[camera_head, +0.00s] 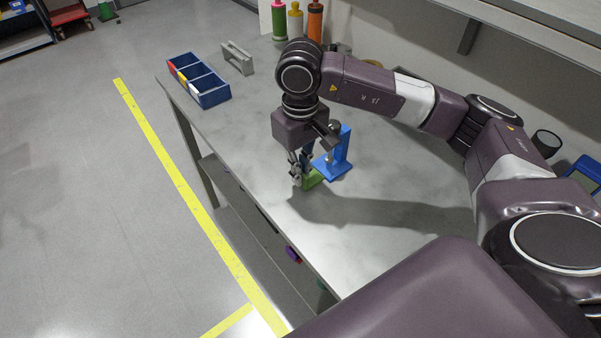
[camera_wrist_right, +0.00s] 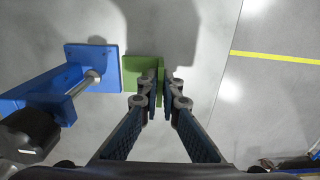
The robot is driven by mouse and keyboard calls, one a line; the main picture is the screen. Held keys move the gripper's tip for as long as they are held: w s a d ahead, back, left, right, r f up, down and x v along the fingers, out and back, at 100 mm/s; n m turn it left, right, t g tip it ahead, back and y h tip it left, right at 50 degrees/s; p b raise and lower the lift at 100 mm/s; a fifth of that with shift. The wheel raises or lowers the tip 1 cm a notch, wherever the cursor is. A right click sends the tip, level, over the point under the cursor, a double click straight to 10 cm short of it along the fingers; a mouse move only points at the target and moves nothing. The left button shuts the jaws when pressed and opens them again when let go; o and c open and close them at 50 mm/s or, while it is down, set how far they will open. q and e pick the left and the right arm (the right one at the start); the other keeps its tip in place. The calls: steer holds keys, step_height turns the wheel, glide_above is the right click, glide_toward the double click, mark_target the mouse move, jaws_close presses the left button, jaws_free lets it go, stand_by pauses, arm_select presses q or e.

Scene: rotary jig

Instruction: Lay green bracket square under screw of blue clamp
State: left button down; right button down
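The blue clamp (camera_head: 343,150) stands upright on the table; its base plate (camera_wrist_right: 108,54), metal screw (camera_wrist_right: 88,83) and dark knob (camera_wrist_right: 30,132) show at left in the wrist view. The green bracket (camera_head: 312,179) is beside the clamp base, not under the screw. In the wrist view the bracket's flat part (camera_wrist_right: 136,71) is just right of the base plate with a narrow gap. My right gripper (camera_head: 301,176) points down with its fingertips (camera_wrist_right: 162,84) closed on the bracket's upright flange. Whether the bracket touches the table is unclear. My left gripper is out of view.
A blue bin (camera_head: 211,92) with compartments and a grey metal handle-shaped part (camera_head: 237,58) are at the table's far left. Several bottles (camera_head: 295,20) stand at the back. The table edge (camera_head: 253,201) runs close left of the bracket. The table front (camera_head: 400,215) is clear.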

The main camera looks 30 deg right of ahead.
stand_by(0.7)
steer(key=shift+b, duration=0.35)
steer(key=shift+b, duration=0.35)
stand_by(0.4)
steer(key=shift+w+d, duration=0.15)
steer(key=shift+d, duration=0.6)
